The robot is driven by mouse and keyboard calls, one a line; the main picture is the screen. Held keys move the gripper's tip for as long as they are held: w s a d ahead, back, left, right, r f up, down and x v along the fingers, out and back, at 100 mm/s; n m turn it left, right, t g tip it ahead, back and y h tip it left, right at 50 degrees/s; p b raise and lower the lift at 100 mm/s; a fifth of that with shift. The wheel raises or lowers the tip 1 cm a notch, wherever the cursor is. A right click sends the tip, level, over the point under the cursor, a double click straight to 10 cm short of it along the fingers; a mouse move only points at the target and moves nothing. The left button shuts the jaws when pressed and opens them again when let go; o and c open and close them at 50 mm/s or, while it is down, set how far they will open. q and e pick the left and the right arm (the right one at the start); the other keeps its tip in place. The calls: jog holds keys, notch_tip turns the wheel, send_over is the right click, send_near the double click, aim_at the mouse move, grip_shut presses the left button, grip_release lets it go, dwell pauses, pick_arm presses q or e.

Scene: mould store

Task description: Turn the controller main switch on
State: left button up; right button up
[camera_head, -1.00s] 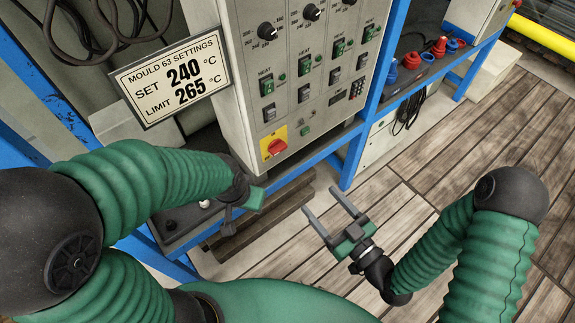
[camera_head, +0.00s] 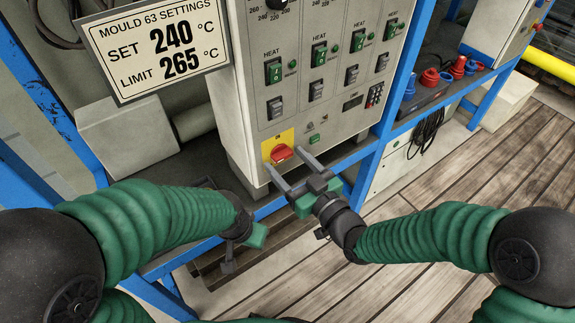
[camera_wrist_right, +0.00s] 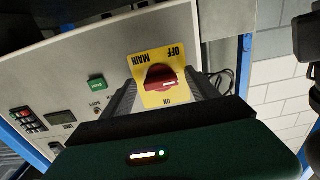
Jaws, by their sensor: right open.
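The main switch is a red rotary knob (camera_head: 282,153) on a yellow plate (camera_head: 269,147), low on the grey controller panel (camera_head: 255,95). In the right wrist view the knob (camera_wrist_right: 160,78) sits between "OFF" and "ON" labels that read upside down; its white mark lies roughly level, toward the right. My right gripper (camera_head: 287,160) is open, its fingers pointing at the switch, one on each side of the plate in the wrist view. Contact with the knob cannot be told. My left gripper (camera_head: 250,238) hangs below the panel; its fingers are unclear.
A "Mould 63 settings" sign (camera_head: 155,48) hangs left of the panel. Heat switches (camera_head: 274,71) and a keypad (camera_head: 375,95) are above and right of the main switch. A blue frame post (camera_head: 392,100) stands right of the panel. The plank floor (camera_head: 450,190) is open.

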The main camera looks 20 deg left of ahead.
jog(key=shift+w+a, duration=0.25)
jog(key=shift+d, duration=0.1)
jog(key=shift+c, duration=1.1)
jog(key=shift+r, duration=0.1)
jog(key=c, duration=1.1)
jog(key=shift+c, duration=0.2)
